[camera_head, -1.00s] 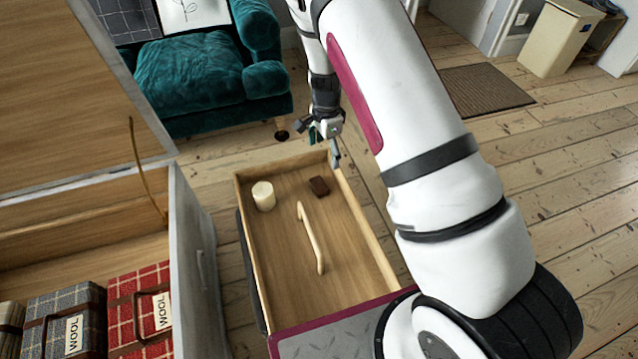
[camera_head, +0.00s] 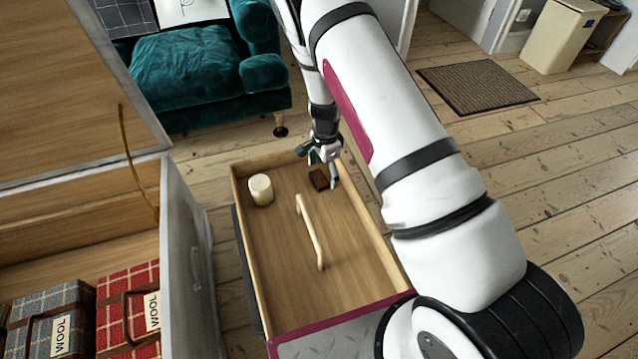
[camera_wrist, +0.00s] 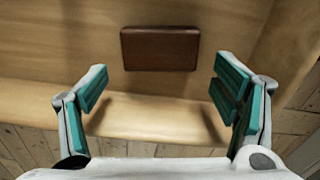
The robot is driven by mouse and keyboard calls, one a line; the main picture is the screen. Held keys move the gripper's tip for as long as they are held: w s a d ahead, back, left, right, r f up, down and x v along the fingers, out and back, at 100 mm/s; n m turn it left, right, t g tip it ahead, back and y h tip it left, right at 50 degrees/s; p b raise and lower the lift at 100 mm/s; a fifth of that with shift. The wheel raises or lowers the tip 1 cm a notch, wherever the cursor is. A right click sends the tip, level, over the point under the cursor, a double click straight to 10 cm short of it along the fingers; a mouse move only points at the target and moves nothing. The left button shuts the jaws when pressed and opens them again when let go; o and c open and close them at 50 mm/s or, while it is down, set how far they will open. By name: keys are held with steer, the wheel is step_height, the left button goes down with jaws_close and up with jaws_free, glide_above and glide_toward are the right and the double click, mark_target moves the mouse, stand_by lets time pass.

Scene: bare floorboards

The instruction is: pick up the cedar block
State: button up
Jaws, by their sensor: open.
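The cedar block is a small dark red-brown block (camera_head: 319,180) lying in the far right part of a wooden drawer-like tray (camera_head: 270,290). In the wrist view the block (camera_wrist: 160,48) lies flat with its long side across the picture, ahead of my fingertips and between their lines. My gripper (camera_head: 324,170) is above the block at the far end of the tray, and partly overlaps it in the head view. In the wrist view my gripper (camera_wrist: 165,85) is open, with teal pads wide apart and nothing between them.
A cream cylinder (camera_head: 260,189) and a pale curved handle-like stick (camera_head: 310,232) are in the same tray. The tray's walls stand close to the block. An open chest with wool bundles (camera_head: 128,305) is at left; a teal armchair (camera_head: 190,70) stands behind.

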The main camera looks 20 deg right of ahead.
steer(key=shift+f, duration=0.55)
steer(key=c, duration=1)
steer(key=shift+r, duration=0.15)
